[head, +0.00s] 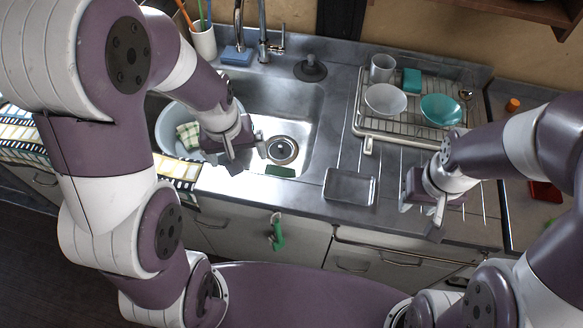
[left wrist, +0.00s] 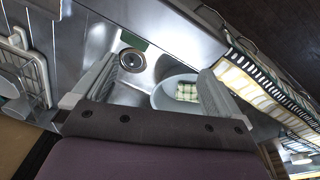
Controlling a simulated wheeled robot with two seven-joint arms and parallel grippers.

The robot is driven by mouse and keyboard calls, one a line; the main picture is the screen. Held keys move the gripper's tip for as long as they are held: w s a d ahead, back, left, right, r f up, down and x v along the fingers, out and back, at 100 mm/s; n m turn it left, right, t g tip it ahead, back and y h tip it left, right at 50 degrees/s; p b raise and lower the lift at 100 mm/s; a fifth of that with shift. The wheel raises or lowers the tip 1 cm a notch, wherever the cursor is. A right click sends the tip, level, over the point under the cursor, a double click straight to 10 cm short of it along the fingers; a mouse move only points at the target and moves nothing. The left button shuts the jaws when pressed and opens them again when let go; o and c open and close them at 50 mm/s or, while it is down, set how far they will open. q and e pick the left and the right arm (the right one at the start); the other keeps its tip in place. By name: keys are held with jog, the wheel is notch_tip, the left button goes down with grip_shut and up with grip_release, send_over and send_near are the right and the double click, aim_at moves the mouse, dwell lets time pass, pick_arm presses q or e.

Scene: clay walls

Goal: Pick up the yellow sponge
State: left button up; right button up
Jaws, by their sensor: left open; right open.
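I see no plainly yellow sponge in either view. A dark green flat block (head: 280,171) lies in the sink by its front wall, below the drain; whether it has a yellow side I cannot tell. It also shows as a green strip in the left wrist view (left wrist: 133,40). My left gripper (head: 246,155) is open and empty above the sink, between a grey tub and the drain; its spread fingers show in the left wrist view (left wrist: 160,75). My right gripper (head: 421,212) is open and empty over the counter's front right, beside a grey tray.
The grey tub (head: 166,132) holds a checked cloth (head: 188,135). A blue sponge (head: 237,55) lies behind the sink near the faucet (head: 263,42). The dish rack (head: 362,130) holds bowls, a mug and a teal block (head: 412,80). The small tray (head: 349,188) looks empty.

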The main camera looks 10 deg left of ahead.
pick_arm(q)
jog(key=w+f+n+h, duration=0.1)
jog(key=w+f+n, duration=0.5)
jog(key=w, duration=0.2)
jog(key=n+g+h, duration=0.2)
jog(key=n, duration=0.5)
send_near(278, 175)
jog(key=shift+n, duration=0.5)
jog(key=x, duration=0.8)
jog(key=shift+d+f+p, duration=0.15)
jog(key=shift+f+p, duration=0.15)
jog(key=shift+d+f, duration=0.1)
jog(key=shift+f, duration=0.25)
jog(key=shift+f+b, duration=0.2)
jog(key=shift+b, duration=0.15)
jog(key=c, duration=1.1)
